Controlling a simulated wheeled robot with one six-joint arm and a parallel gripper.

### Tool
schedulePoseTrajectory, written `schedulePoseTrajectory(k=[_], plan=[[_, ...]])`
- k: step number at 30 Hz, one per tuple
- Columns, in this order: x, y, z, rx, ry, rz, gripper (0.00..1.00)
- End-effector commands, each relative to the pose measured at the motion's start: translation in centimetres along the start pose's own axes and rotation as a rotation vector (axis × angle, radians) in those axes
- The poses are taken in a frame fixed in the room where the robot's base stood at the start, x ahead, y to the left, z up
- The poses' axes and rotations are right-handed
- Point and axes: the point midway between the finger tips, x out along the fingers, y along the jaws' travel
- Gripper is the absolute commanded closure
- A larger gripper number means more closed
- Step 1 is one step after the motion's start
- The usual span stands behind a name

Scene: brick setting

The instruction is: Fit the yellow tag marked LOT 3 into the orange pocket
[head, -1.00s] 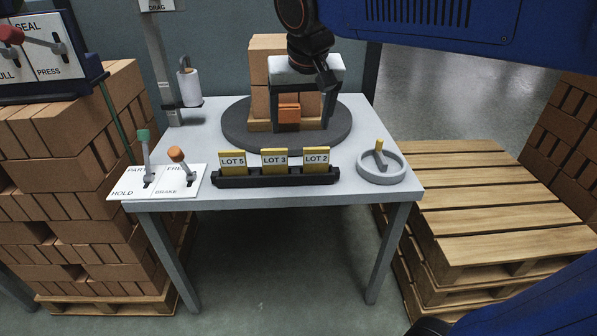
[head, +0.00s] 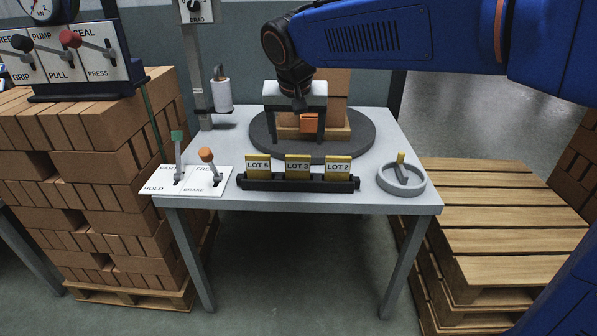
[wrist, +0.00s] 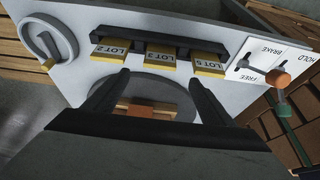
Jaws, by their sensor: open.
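The yellow LOT 3 tag (head: 297,173) stands in the middle of a black rack (head: 296,184) near the table's front edge, between the LOT 5 tag (head: 258,173) and the LOT 2 tag (head: 338,173). In the wrist view the LOT 3 tag (wrist: 161,65) appears upside down, beyond my fingertips. The orange pocket (head: 309,122) is on the bricks on the dark turntable (head: 360,140). It also shows between my fingers in the wrist view (wrist: 148,106). My gripper (head: 295,138) is open and empty over the turntable, behind the rack.
A lever panel (head: 195,180) is left of the rack and a grey handwheel (head: 401,182) is right of it. A post (head: 196,60) with a white roll stands at the back left. Bricks (head: 333,85) rise behind my gripper.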

Motion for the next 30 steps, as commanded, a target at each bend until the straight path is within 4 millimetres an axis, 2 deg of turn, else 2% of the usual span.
schedulePoseTrajectory(k=[6, 14, 24, 30], plan=[[3.4, 0.0, 0.0, 0.0, -0.001, 0.001, 0.23], [4.9, 0.1, 0.1, 0.0, -0.001, 0.0, 0.23], [9.1, 0.1, 0.2, 0.0, -0.001, 0.0, 0.23], [9.7, 0.1, 0.2, 0.0, 0.0, -0.001, 0.23]])
